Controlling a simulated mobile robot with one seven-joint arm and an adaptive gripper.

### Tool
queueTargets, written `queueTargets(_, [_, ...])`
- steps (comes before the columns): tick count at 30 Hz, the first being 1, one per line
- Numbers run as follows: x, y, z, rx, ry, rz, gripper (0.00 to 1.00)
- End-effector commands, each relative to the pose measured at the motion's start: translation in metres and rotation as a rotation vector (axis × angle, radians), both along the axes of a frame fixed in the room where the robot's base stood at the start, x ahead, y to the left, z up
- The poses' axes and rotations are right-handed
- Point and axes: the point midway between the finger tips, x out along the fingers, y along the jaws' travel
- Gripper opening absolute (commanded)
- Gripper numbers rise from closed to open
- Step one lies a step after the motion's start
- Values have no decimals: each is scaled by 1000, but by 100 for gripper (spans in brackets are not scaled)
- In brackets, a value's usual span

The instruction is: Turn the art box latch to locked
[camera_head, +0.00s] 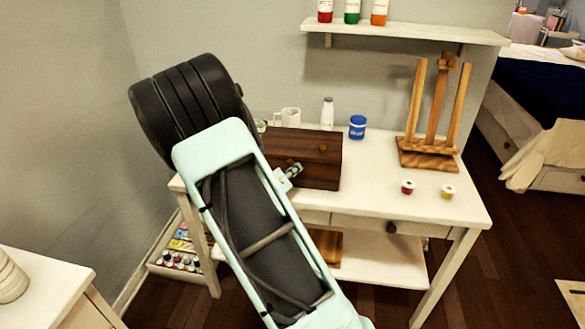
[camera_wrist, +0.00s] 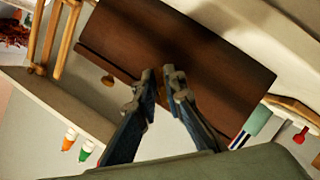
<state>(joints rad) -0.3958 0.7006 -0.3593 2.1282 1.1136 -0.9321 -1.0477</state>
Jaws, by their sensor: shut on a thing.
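The art box (camera_head: 313,173) is a dark brown wooden box on the white table, and it also shows in the wrist view (camera_wrist: 205,55). My gripper (camera_head: 292,171) is at the front of the box, left of its middle, partly behind my arm. In the wrist view my gripper's two fingertips (camera_wrist: 160,77) are close together at the box edge. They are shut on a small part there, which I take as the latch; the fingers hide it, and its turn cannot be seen. A small wooden knob (camera_head: 322,148) sits on the box to the right of my gripper.
A wooden easel (camera_head: 430,150), a blue jar (camera_head: 357,127), a white bottle (camera_head: 327,113) and a white mug (camera_head: 290,117) stand on the table. Two small paint pots (camera_head: 408,187) are at the right front. A wall shelf (camera_head: 400,32) is above. The table's right front is mostly clear.

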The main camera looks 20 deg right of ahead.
Motion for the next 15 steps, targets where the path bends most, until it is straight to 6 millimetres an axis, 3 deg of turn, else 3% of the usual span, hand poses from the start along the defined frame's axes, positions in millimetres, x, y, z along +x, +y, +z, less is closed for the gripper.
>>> queueTargets(15, [-3,-4,-2,405,-266,-2,0])
